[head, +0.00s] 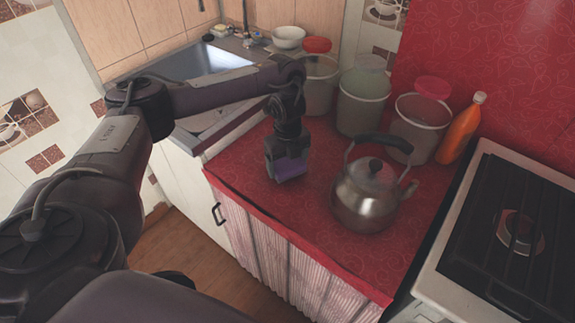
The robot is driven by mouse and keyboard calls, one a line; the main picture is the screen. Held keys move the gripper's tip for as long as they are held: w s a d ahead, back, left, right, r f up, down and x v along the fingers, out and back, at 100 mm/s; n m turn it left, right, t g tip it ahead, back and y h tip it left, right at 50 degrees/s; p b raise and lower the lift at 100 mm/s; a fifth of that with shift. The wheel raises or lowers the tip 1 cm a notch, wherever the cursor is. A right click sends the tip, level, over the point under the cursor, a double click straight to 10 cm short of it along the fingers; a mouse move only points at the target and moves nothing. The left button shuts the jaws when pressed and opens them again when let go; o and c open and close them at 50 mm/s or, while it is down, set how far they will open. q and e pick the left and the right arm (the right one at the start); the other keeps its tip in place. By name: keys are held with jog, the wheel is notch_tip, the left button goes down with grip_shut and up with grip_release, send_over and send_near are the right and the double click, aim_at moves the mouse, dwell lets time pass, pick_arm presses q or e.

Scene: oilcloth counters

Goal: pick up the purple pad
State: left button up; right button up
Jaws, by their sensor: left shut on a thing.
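The purple pad (290,168) is at the tip of my left gripper (287,160), over the red oilcloth counter (245,172). The gripper points down and is shut on the pad. The upper part of the pad is hidden by the fingers. I cannot tell whether the pad touches the counter or is a little above it. My right gripper is not in the view.
A metal kettle (366,197) stands close to the right of the pad. Several lidded buckets (362,105) and an orange bottle (461,130) stand behind. A stove (500,240) is at the right, a sink (190,66) at the back left. The counter's front left is clear.

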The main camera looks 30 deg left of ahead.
aim_at(287, 163)
pick_arm(q)
notch_tip(287, 163, up, 18)
jog(key=p, duration=0.6)
jog(key=shift+r+p, duration=0.25)
jog(key=shift+p, duration=0.1)
